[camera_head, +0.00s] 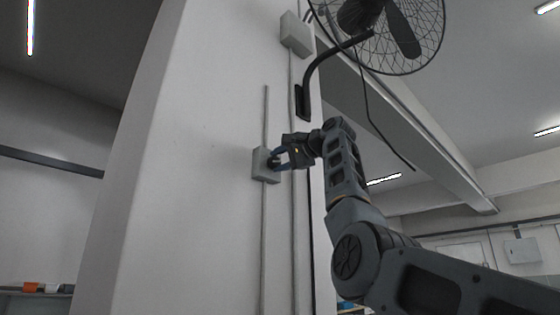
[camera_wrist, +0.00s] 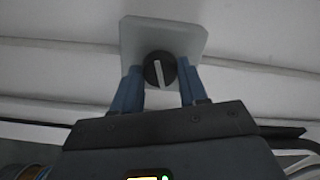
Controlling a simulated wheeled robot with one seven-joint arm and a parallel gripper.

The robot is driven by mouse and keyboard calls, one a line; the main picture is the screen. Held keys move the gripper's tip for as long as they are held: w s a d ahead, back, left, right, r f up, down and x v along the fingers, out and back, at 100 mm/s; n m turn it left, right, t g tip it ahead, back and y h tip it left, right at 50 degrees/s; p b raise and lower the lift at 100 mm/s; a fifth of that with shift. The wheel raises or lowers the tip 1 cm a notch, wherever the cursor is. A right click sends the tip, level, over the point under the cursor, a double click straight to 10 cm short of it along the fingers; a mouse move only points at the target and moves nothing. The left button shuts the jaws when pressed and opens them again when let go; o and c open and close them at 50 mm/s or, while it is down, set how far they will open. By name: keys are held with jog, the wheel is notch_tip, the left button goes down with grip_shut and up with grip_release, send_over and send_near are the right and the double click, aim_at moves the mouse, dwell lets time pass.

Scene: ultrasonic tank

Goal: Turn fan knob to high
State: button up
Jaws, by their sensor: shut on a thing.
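The fan knob (camera_wrist: 160,69) is a round black dial with a white pointer line, on a pale square switch box. In the wrist view the line runs nearly upright, its top tilted slightly left. The switch box (camera_head: 258,164) is fixed to the pillar; its face also shows in the wrist view (camera_wrist: 163,32). My gripper (camera_head: 277,158) reaches the box from the right, and its blue fingers (camera_wrist: 159,88) stand on both sides of the knob, shut on it. In the head view the fingers mostly hide the knob. The wall fan (camera_head: 395,30) is at the top right.
Thin conduits (camera_head: 264,230) run up the white pillar (camera_head: 195,200) above and below the box. A second grey box (camera_head: 296,34) and the fan's black bracket (camera_head: 303,100) sit higher up. A dark cable hangs from the fan to the right of my arm.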

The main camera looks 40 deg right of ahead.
jog(key=shift+m, duration=1.7)
jog(key=shift+d, duration=0.1)
jog(key=o, duration=1.1)
jog(key=shift+c, duration=0.2)
jog(key=shift+s, duration=0.15)
jog(key=s+b, duration=0.3)
jog(key=s, duration=0.4)
jog(key=shift+s, duration=0.3)
jog(key=shift+d, duration=0.1)
